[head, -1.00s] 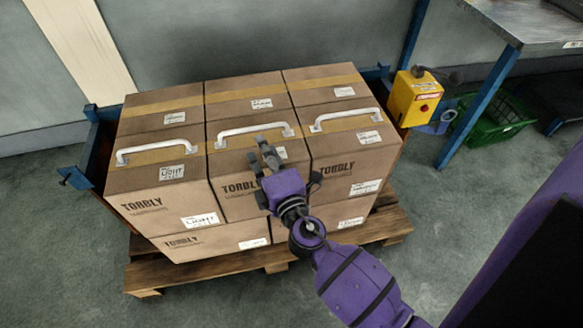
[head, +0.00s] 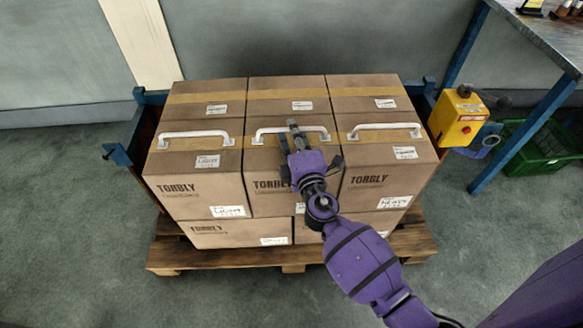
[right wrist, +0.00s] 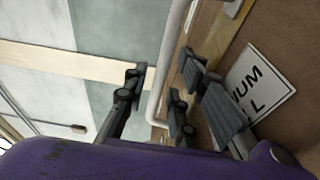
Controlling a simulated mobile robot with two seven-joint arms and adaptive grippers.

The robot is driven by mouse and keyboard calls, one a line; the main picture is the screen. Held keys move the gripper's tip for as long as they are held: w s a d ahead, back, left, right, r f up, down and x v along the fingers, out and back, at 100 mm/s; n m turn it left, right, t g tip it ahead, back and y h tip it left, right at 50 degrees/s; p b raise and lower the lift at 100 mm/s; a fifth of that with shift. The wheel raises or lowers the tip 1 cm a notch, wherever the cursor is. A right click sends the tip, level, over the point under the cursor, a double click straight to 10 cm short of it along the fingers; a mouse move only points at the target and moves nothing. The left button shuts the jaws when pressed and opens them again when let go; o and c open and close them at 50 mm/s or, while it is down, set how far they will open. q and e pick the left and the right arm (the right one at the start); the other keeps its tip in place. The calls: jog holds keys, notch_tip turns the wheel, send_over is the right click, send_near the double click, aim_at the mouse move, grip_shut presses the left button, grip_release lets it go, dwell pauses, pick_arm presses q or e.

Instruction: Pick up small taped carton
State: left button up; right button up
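Brown taped cartons stand in a block on a pallet, each front one with a white handle on top. In the head view these are the left carton (head: 200,190), the middle carton (head: 262,200) and the right carton (head: 390,180). My right gripper (head: 293,135) is over the middle carton, at its white handle (head: 268,131), and hides part of it. In the right wrist view the handle (right wrist: 170,60) passes between the spread fingers of the gripper (right wrist: 163,78), which are open. Contact cannot be told. My left gripper is not in view.
The wooden pallet (head: 165,257) sits below the cartons, with blue frame posts (head: 120,153) at the sides. A yellow box with a red button (head: 462,122), a green crate (head: 540,150) and a workbench (head: 550,35) stand at right. The left floor is clear.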

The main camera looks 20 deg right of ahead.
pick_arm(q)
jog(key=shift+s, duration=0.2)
pick_arm(e)
grip_shut()
